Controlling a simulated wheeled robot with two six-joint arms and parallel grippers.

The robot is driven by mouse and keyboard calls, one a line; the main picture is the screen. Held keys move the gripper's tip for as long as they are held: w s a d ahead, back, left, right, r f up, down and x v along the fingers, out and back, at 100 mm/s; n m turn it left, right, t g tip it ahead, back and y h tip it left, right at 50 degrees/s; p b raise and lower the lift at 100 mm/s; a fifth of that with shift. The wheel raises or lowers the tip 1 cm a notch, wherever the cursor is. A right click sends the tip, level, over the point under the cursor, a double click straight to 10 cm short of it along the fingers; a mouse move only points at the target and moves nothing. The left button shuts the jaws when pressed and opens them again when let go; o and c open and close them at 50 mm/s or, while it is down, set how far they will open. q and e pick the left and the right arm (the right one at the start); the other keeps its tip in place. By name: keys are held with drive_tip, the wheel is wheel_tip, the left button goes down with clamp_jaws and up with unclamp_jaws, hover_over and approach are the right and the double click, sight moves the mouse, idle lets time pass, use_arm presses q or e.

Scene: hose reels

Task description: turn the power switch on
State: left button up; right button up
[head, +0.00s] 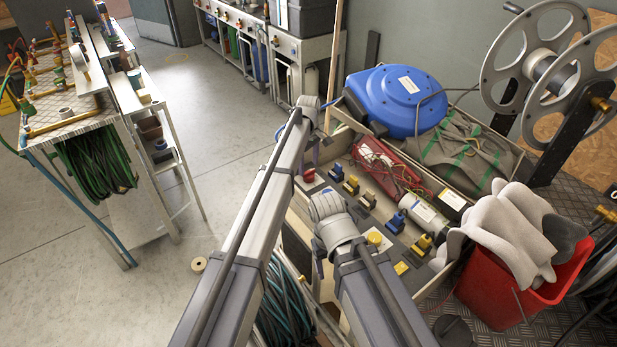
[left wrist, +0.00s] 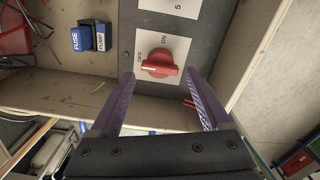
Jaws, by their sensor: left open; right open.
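The power switch is a red rotary knob (left wrist: 159,66) on a white label (left wrist: 180,48) marked OFF and ON. Its grip ridge lies roughly across the picture; which mark it points at is hard to tell. In the head view the red knob (head: 308,175) is at the far left end of the dark control panel (head: 372,218). My left gripper (head: 309,156) is open above it, and in the left wrist view its fingertips (left wrist: 159,74) are on either side of the knob, with gaps showing. My right gripper (head: 340,254) is open and empty over the panel's near edge.
A blue fuse block (left wrist: 88,36) sits beside the knob. Several blue and yellow switches line the panel. A wooden rim (left wrist: 60,108) borders it. A blue hose reel (head: 398,98), a green-striped bag (head: 465,150) and a red bucket (head: 510,300) are to the right. Open floor lies left.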

sight(309, 171)
use_arm(q)
drive_tip(key=shift+f+b, duration=1.4)
drive_tip(key=shift+f, duration=0.6)
drive_tip(key=shift+r, duration=0.1)
drive_tip(key=c, duration=1.1)
